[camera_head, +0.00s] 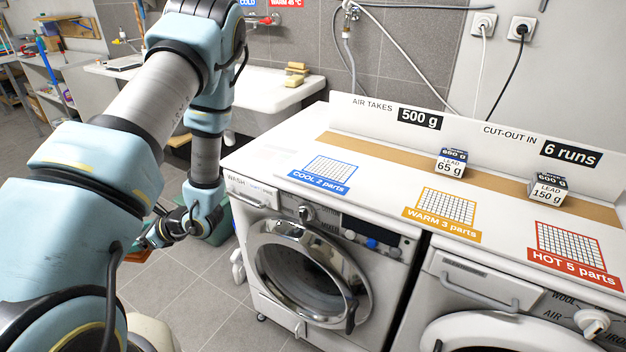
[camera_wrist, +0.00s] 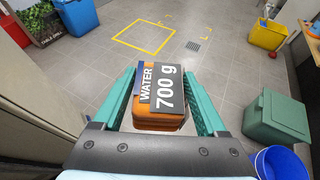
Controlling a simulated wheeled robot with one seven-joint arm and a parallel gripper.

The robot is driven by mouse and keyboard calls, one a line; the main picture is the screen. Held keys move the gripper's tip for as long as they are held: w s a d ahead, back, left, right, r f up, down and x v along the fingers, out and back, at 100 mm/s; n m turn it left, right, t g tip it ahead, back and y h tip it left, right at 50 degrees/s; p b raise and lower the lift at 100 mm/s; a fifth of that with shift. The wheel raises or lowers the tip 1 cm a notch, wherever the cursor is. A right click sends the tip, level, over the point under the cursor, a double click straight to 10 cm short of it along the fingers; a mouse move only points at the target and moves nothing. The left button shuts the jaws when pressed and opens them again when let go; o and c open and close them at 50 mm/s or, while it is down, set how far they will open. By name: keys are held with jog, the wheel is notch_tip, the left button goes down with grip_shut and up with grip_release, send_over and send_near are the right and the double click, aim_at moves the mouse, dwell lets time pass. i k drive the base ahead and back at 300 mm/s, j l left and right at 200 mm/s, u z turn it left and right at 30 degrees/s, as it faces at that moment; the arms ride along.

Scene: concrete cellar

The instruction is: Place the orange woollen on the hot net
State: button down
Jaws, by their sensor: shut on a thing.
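The orange woollen (camera_wrist: 158,126) is a folded orange bundle with a grey and black tag reading WATER 700 g. My gripper (camera_wrist: 161,90) is shut on it, with a teal finger on each side. In the head view my gripper (camera_head: 148,240) hangs low, left of the left washing machine and below its top. Only a sliver of orange shows there. The hot net (camera_head: 570,246) is a red-framed white grid marked HOT 5 parts, on the white top at the far right. It is bare and well away from my gripper.
The cool net (camera_head: 330,170) and warm net (camera_head: 447,206) lie bare on the same top. A sink (camera_head: 265,95) is at the back. A green box (camera_wrist: 276,118) and blue bucket (camera_wrist: 281,164) stand on the floor.

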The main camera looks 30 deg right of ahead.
aim_at(570, 248)
jog(key=k+l+z, duration=0.1)
jog(key=k+l, duration=0.15)
jog(key=l, duration=0.15)
jog(key=k+l, duration=0.25)
jog(key=l, duration=0.15)
jog(key=k+l+z, duration=0.15)
jog(key=l, duration=0.25)
jog(key=k, duration=0.1)
